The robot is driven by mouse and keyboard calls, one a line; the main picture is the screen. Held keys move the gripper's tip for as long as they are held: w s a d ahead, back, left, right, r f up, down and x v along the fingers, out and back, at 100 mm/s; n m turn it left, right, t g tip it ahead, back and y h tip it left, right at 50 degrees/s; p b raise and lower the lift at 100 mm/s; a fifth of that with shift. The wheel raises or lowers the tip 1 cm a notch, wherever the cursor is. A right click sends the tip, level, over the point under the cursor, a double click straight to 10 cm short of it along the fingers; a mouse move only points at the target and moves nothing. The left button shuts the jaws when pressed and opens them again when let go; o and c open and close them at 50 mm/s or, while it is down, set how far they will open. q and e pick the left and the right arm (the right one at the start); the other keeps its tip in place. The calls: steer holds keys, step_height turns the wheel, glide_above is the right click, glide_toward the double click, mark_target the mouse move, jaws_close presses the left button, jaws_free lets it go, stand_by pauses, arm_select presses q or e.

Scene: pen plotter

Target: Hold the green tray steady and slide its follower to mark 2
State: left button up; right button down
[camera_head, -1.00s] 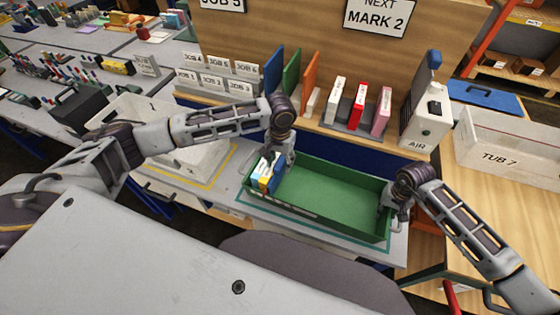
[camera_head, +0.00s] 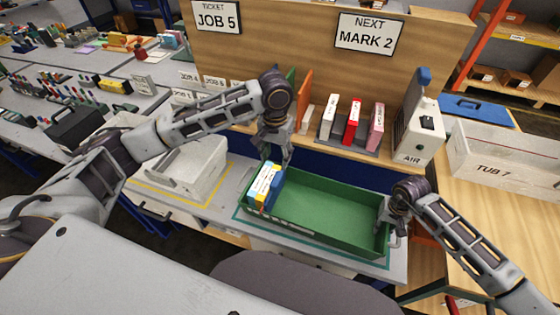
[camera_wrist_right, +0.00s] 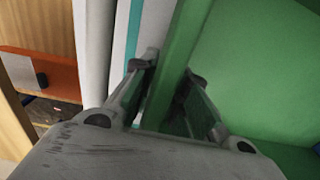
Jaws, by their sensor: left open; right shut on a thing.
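The green tray (camera_head: 325,212) sits on the bench inside a teal outline. White, yellow and blue upright items (camera_head: 264,187) stand together at its left end. I cannot tell the follower apart from them, and no mark 2 on the tray is readable. My left gripper (camera_head: 276,158) is open above the tray's left end, just behind and above those items. My right gripper (camera_head: 388,222) is shut on the tray's right end wall. In the right wrist view its fingers (camera_wrist_right: 172,88) straddle the green wall (camera_wrist_right: 178,65).
A sign reading NEXT MARK 2 (camera_head: 368,34) and a ticket reading JOB 5 (camera_head: 217,17) are on the back board. Colored binders (camera_head: 352,122) and an AIR box (camera_head: 418,135) stand behind the tray. A white bin (camera_head: 190,165) is to the left, Tub 7 (camera_head: 500,160) to the right.

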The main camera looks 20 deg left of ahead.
stand_by(0.4)
steer(key=c, duration=1.3)
jaws_free()
steer(key=shift+a, duration=0.1)
steer(key=shift+r, duration=0.15)
step_height(320, 180, up, 11)
steer(key=shift+r, duration=0.35)
steer(key=shift+s, duration=0.15)
